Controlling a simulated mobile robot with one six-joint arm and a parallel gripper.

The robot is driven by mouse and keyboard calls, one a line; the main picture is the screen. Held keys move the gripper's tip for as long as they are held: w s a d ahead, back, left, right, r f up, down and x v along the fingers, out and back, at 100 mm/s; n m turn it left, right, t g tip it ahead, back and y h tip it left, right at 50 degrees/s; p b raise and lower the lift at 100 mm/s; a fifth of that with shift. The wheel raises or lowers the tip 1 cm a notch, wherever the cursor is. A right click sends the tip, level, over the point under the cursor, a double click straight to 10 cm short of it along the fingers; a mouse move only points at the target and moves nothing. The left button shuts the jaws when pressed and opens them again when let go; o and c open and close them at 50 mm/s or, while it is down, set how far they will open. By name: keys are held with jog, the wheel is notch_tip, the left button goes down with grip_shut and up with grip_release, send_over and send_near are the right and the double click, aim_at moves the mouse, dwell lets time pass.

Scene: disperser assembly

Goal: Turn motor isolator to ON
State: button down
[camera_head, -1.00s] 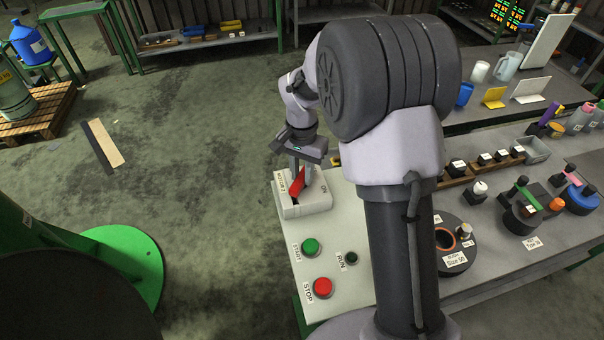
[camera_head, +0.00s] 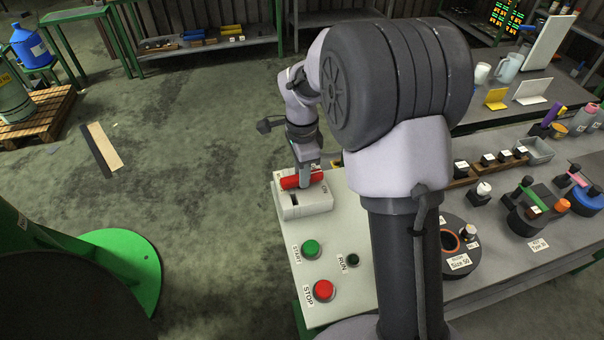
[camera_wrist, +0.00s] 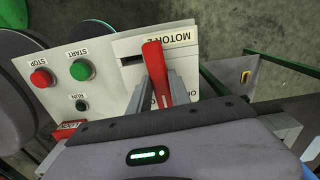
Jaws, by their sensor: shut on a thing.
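The motor isolator is a pale box (camera_head: 304,207) with a dark slot at the far left end of the control panel. Its red handle (camera_head: 290,182) lies roughly left to right above the far part of the box, with its right end towards the ON lettering. My gripper (camera_head: 304,180) comes down from above onto the handle. In the wrist view the red handle (camera_wrist: 152,52) stands between the two grey fingers of my gripper (camera_wrist: 163,90), which are shut on it. The box face there reads MOTOR 2 (camera_wrist: 172,39); the lettering nearest the gripper is partly hidden.
On the same panel (camera_head: 335,215) are a green START button (camera_head: 310,249), a red STOP button (camera_head: 324,290) and a dark RUN lamp (camera_head: 352,260). The bench right of my arm holds several small parts.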

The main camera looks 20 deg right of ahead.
jog(key=shift+m, duration=0.4)
jog(key=c, duration=1.2)
grip_release()
jog(key=shift+r, duration=0.1)
notch_tip(320, 180, up, 17)
jog(key=p, duration=0.5)
jog(key=shift+r+p, duration=0.15)
jog(key=shift+p, duration=0.25)
